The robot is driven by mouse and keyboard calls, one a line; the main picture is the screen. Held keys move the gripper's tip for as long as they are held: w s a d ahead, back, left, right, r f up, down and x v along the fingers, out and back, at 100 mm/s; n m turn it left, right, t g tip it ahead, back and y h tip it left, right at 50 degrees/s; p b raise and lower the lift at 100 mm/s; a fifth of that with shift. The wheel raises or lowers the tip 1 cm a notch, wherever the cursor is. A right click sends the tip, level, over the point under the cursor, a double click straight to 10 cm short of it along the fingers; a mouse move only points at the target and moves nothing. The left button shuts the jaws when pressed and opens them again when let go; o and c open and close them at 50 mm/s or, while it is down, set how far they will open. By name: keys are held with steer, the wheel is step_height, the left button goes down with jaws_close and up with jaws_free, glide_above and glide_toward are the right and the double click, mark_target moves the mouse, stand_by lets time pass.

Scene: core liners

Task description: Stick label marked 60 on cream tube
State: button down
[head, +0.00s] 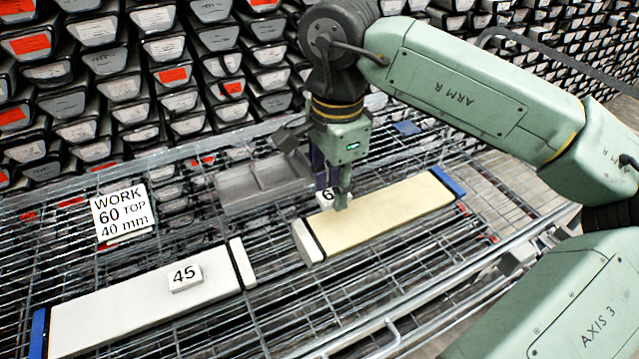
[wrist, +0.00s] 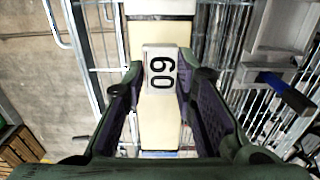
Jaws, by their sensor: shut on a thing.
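The cream tube (head: 395,212) lies on the wire rack, with a blue end at the right and a black band and white end piece at the left. It runs down the middle of the wrist view (wrist: 160,122). My gripper (head: 334,193) is over the tube's left half, pointing down. It is shut on the white label marked 60 (wrist: 160,70), which sits between the fingertips in the wrist view. In the head view a finger partly hides the label (head: 325,198). I cannot tell whether the label touches the tube.
A white tube (head: 120,311) with a label marked 45 (head: 185,277) lies at the front left. A sign (head: 121,212) reads "WORK 60 TOP 40 mm". A grey tray (head: 235,190) lies behind my gripper. Stacked core boxes fill the back.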

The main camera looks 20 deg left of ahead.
steer(key=b, duration=0.3)
glide_above(333, 229)
steer(key=shift+f, duration=2.6)
steer(key=shift+b, duration=0.75)
steer(key=shift+f, duration=0.25)
steer(key=shift+f+b, duration=0.3)
steer(key=shift+b, duration=0.2)
steer(key=shift+f+b, duration=0.6)
steer(key=shift+f, duration=0.05)
steer(key=c, duration=1.2)
jaws_free()
